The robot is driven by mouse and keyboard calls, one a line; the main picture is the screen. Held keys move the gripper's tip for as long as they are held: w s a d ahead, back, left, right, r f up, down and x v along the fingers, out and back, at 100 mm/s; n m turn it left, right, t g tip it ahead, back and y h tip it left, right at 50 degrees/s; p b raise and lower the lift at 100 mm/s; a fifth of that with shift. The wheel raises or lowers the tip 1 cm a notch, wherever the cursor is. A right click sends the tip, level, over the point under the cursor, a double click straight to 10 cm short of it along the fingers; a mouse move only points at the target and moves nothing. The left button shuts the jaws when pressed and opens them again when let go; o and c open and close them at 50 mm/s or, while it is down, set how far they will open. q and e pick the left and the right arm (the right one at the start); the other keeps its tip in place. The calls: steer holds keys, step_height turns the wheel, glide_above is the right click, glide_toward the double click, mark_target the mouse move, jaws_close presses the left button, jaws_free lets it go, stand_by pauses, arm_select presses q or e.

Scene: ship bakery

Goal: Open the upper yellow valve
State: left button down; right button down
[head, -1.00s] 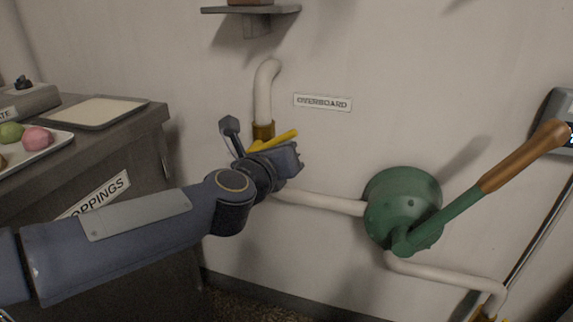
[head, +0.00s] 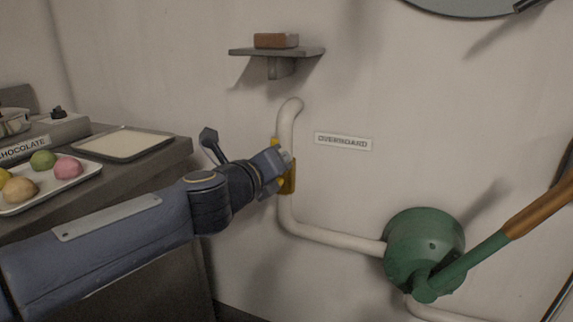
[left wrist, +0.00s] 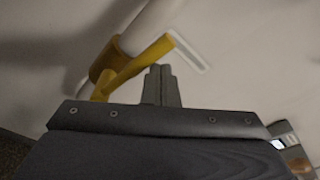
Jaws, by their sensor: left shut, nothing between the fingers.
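The upper yellow valve (head: 290,182) sits on the white vertical pipe left of the OVERBOARD label. In the head view my left gripper (head: 287,158) is in front of it and hides part of its handle. In the left wrist view the yellow handle (left wrist: 138,67) slants up to the right, roughly along the pipe, beside the yellow valve body (left wrist: 103,60). My left gripper's fingers (left wrist: 160,84) are shut and empty, just right of the handle; whether they touch it I cannot tell. My right gripper is in neither view.
A green pump (head: 424,245) with a wooden-handled lever stands at lower right. A small shelf (head: 277,52) with a brown block is above the pipe. A counter with a tray (head: 122,143) and a plate of coloured balls is at left.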

arm_select(q)
steer(key=shift+w+a+r, duration=0.2)
steer(key=shift+a, duration=0.35)
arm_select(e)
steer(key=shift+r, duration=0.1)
arm_select(q)
steer(key=shift+a+r, duration=0.1)
steer(key=shift+a, duration=0.05)
steer(key=shift+w, duration=0.1)
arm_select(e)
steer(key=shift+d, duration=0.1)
